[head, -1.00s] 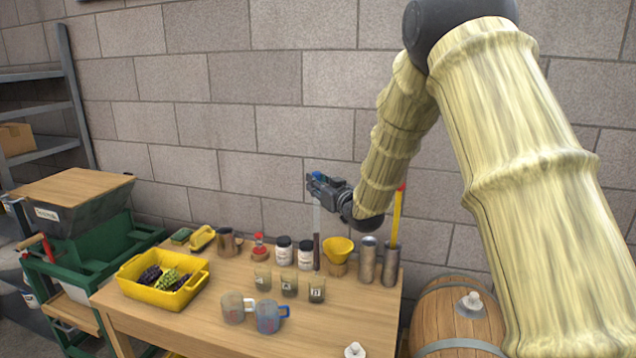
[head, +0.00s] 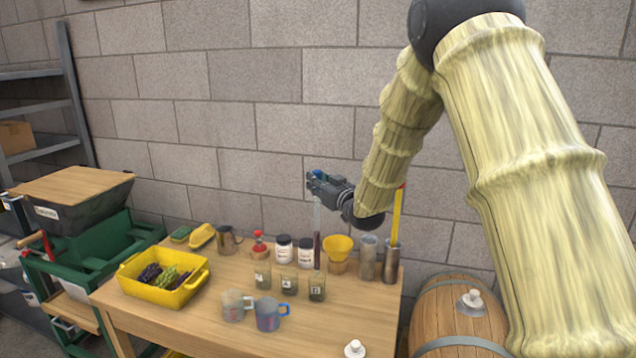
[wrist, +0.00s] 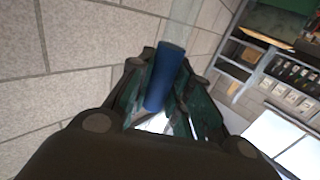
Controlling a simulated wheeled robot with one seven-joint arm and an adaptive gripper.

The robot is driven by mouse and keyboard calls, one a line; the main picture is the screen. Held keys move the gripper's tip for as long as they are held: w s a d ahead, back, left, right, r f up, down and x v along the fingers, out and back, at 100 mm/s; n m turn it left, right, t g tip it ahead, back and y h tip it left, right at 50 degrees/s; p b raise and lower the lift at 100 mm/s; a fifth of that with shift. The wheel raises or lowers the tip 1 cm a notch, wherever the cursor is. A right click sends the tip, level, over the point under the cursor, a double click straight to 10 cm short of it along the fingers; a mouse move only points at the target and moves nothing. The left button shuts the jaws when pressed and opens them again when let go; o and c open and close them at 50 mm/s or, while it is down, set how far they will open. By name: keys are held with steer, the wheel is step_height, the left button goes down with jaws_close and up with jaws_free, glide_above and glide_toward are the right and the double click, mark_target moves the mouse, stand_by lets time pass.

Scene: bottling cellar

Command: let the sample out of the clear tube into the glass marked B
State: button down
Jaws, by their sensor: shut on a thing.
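My gripper (head: 322,184) is shut on the clear tube (head: 317,215) and holds it upright above the table. Dark liquid shows in the tube's lower part. A blue end piece (wrist: 165,76) sits between my fingers in the wrist view. Three small labelled glasses stand in a row: a left glass (head: 262,274), a middle glass (head: 289,284) and a right glass (head: 317,289). Their letters are too small to read surely. The tube's lower end appears just behind or above the right glass; I cannot tell whether it is over its mouth.
Two measuring jugs (head: 268,314) stand in front. A yellow tub (head: 160,285) of grapes is at left. The table's front right is mostly clear.

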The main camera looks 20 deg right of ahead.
mark_target(319, 210)
steer(key=shift+f+b, duration=1.35)
steer(key=shift+f, duration=1.25)
steer(key=shift+f+b, duration=1.25)
steer(key=shift+f, duration=0.2)
steer(key=shift+f+b, duration=0.3)
steer(key=shift+f, duration=0.1)
stand_by(3.6)
